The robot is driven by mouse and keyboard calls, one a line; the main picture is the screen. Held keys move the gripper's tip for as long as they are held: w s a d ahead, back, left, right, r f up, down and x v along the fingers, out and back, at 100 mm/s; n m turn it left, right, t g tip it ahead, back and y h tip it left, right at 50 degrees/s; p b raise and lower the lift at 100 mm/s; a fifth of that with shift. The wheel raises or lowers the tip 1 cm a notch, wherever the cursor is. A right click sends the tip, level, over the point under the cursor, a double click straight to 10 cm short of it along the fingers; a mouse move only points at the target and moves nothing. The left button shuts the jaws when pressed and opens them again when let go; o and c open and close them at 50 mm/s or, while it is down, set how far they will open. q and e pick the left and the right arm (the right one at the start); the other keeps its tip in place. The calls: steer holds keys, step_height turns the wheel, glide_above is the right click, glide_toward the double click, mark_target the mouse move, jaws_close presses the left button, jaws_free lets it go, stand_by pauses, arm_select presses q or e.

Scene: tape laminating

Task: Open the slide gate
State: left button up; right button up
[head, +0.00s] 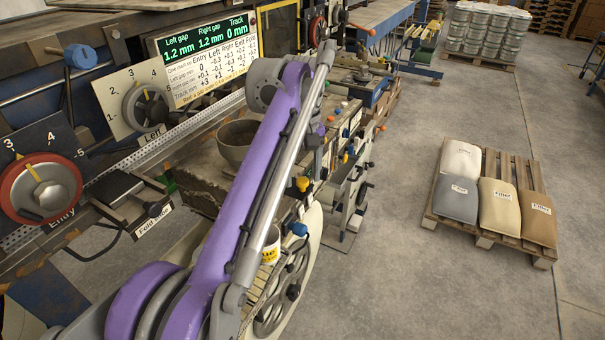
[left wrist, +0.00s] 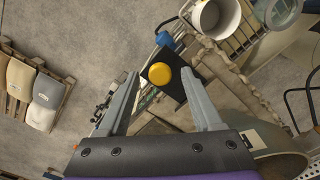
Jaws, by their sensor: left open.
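A round yellow knob (left wrist: 159,75) on a square black plate (left wrist: 176,92) shows in the left wrist view. My left gripper (left wrist: 158,80) is open, with one finger on each side of the knob in the picture. I cannot tell whether the fingers are level with it or touch it. In the head view a yellow knob (head: 303,184) shows just right of my purple left arm, on the side of the machine. My arm hides much of this area and most of the gripper. No part is clearly marked as the slide gate. My right gripper is not in view.
A blue knob (head: 297,229) and a mug (head: 270,250) are below the yellow knob. A bowl (head: 237,140) sits on the machine behind my arm. Dials and a gap display (head: 205,55) stand at left. A pallet with filler sacks (head: 500,205) is right; the floor between is clear.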

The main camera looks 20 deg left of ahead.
arm_select(q)
step_height(320, 180, up, 10)
steer(key=p, duration=0.3)
steer(key=shift+r+p, duration=0.2)
steer(key=shift+p, duration=0.15)
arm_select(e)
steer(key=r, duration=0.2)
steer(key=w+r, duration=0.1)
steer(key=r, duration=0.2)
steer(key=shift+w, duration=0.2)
arm_select(q)
steer(key=shift+f, duration=0.1)
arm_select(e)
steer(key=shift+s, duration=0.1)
